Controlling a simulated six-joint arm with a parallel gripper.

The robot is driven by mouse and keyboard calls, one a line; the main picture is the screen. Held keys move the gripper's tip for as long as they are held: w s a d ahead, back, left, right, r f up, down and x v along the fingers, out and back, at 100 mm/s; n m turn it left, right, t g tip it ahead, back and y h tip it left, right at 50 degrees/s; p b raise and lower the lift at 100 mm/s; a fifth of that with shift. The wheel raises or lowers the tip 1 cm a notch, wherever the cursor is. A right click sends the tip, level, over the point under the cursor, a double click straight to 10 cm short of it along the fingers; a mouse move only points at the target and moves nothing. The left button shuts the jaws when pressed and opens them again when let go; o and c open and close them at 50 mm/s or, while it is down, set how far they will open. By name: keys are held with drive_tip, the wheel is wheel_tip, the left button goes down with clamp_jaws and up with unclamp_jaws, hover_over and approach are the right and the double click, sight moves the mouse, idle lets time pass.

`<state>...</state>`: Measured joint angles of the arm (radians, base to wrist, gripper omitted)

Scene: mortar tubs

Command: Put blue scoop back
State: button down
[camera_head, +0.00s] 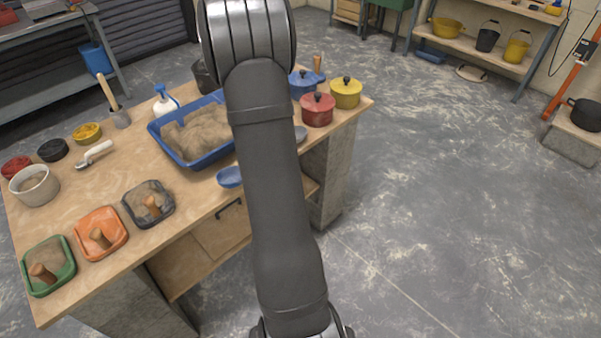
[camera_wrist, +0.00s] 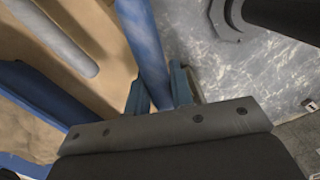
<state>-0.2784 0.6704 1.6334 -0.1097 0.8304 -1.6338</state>
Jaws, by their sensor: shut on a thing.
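The blue scoop's round bowl (camera_head: 230,177) shows in the head view at the front edge of the workbench, just left of my arm. My arm hides the rest of it and my gripper there. In the wrist view my gripper (camera_wrist: 160,88) is shut on a blue handle (camera_wrist: 146,45), which runs up out of the top of the picture. The handle lies over the boundary between the wooden top and the grey floor.
A blue tub (camera_head: 178,157) of sand stands behind the scoop. Red (camera_head: 317,110) and yellow (camera_head: 346,93) lidded pots stand at the bench's right end. Green (camera_head: 67,266), orange (camera_head: 122,228) and dark (camera_head: 128,207) trays line the front left.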

sight(227, 174)
drive_tip(key=a+n, duration=0.1)
drive_tip(key=a, duration=0.2)
drive_tip(key=a+n, duration=0.1)
drive_tip(key=a, duration=0.3)
drive_tip(key=a+r+n, duration=0.1)
drive_tip(key=a+n, duration=0.1)
drive_tip(key=a, duration=0.1)
drive_tip(key=shift+s+a, duration=0.2)
drive_tip(key=shift+a, duration=0.1)
drive_tip(key=shift+f, duration=0.15)
drive_tip(key=shift+f, duration=1.85)
drive_tip(key=shift+f, duration=0.45)
drive_tip(key=c, duration=1.2)
unclamp_jaws()
drive_tip(key=r, duration=1.7)
drive_tip(key=shift+s+a+r, duration=0.25)
drive_tip(key=shift+s+a, duration=0.1)
